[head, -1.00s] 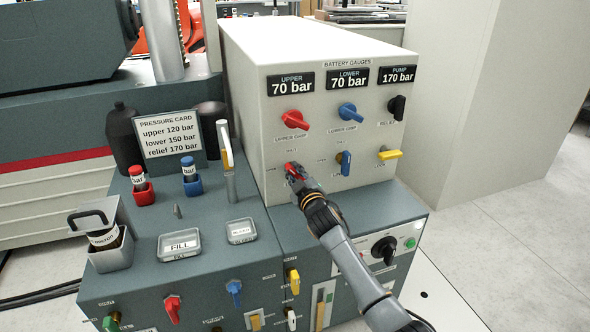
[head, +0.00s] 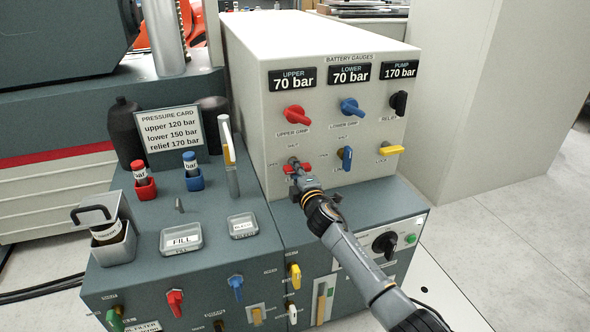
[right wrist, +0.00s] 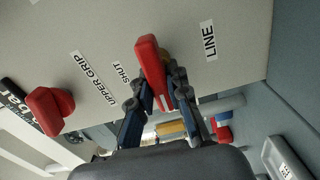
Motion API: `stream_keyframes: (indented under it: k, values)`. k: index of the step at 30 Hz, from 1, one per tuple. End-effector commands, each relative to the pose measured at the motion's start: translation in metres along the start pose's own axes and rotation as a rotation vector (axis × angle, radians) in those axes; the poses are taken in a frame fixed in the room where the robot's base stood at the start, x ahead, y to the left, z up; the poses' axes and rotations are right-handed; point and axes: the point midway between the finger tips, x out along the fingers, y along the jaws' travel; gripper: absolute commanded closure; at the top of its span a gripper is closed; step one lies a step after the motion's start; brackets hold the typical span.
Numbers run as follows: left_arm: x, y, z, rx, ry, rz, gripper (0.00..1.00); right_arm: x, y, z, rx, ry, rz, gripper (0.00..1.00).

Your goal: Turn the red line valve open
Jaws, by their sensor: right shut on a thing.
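The red line valve (head: 306,168) is in the lower row of the pale panel, below the red upper grip valve (head: 296,114). My right gripper (head: 298,172) is at it and hides part of its handle. In the right wrist view, the red handle (right wrist: 150,62) sits between the two fingers of my right gripper (right wrist: 163,92), which is shut on it. The handle lies roughly crosswise to the line from the SHUT label (right wrist: 120,72) to the LINE label (right wrist: 208,40). My left gripper is not in view.
The blue line valve (head: 346,158), upright, and the yellow lock handle (head: 390,150) are to the right. The relief knob (head: 399,103) is above them. A metal lever (head: 228,150) stands left of the panel. The pressure card (head: 169,134) is farther left.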

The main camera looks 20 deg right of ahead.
Motion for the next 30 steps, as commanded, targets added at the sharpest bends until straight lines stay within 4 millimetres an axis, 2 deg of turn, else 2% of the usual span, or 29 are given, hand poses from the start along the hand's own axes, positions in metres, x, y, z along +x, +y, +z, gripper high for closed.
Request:
stream_keyframes:
  k: [7, 21, 22, 25, 30]
  values:
    - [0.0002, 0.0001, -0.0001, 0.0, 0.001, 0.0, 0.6, -0.0003, -0.0023, 0.0001, -0.068, -0.001, -0.003, 1.0]
    - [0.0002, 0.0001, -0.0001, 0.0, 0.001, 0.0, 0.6, -0.0004, -0.0027, -0.0001, -0.083, 0.0, -0.003, 1.0]
    - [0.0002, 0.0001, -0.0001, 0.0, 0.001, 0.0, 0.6, -0.0004, -0.0027, -0.0001, -0.083, 0.0, -0.003, 0.82]
    - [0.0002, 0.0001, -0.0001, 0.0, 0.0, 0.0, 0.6, -0.0004, -0.0025, -0.0001, -0.082, 0.0, -0.003, 0.62]
    - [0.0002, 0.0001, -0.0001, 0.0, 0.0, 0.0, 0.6, -0.0002, -0.0017, 0.0, -0.081, 0.0, -0.002, 0.6]
